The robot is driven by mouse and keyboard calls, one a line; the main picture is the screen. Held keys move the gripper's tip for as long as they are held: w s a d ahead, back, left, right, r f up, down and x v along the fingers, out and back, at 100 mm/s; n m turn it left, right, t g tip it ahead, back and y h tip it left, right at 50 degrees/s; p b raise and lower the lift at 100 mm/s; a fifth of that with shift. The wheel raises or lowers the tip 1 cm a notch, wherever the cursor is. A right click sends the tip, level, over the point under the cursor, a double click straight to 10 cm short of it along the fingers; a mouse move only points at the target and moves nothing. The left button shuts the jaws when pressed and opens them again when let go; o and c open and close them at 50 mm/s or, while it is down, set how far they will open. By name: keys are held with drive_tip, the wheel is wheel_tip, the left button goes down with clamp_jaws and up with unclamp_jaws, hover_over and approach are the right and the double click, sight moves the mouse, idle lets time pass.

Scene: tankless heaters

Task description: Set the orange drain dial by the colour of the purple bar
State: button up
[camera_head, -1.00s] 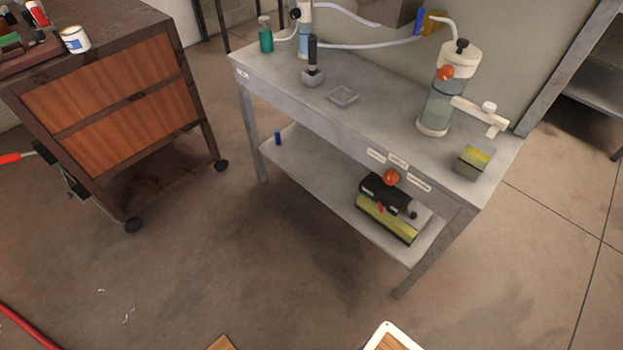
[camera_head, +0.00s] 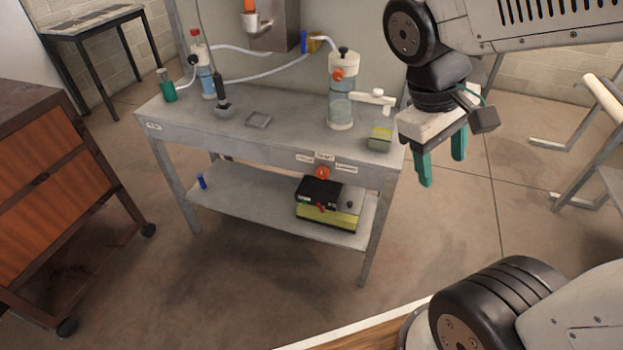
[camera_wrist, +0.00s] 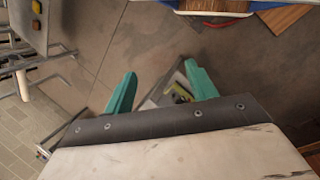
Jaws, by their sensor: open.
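Another orange knob (camera_head: 337,74) is on the clear cylinder (camera_head: 341,105) standing on the bench. I cannot make out a purple bar in any view. My gripper (camera_head: 441,160) hangs in the air to the right of the bench, its two green fingers apart and pointing down, away from the dial. In the wrist view the open fingers (camera_wrist: 160,70) have nothing held between them.
A wooden cabinet (camera_head: 60,180) stands left. The floor before the bench is clear.

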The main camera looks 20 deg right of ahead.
drive_tip(key=w+f+n+t+h, duration=0.2)
drive_tip(key=w+f+n+h, duration=0.45)
drive_tip(key=w, duration=0.35)
drive_tip(key=w+f+n+t+h, duration=0.1)
drive_tip(key=w+f+n+h, duration=0.55)
drive_tip(key=w, duration=0.45)
drive_tip(key=n+t+y, duration=0.5)
drive_tip(key=n+t, duration=0.8)
drive_tip(key=n, duration=0.3)
approach(321, 175)
drive_tip(key=x, duration=0.9)
drive_tip(key=shift+w+d, duration=0.1)
drive_tip(key=shift+w, duration=0.05)
drive_tip(key=c, duration=1)
